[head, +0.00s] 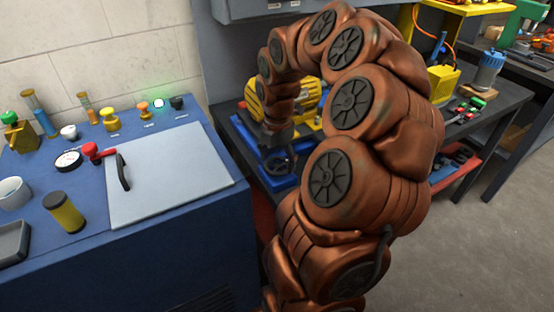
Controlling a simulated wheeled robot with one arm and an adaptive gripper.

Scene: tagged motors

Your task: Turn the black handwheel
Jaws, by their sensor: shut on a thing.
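The black handwheel (279,163) sits low over a blue base on the dark bench, in the middle of the head view. My copper-coloured arm curves down to it from above. My gripper (277,150) points downward at the handwheel and is shut on it. The fingertips are small and dark here, so their exact place on the rim is hard to make out. My arm hides part of the bench to the right of the wheel.
A yellow motor (255,100) stands just behind the wheel, partly behind my arm. A blue cabinet (190,235) with a grey lid (170,175) and several knobs is close on the left. A blue-grey motor (488,72) stands on the bench at right. The floor at lower right is clear.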

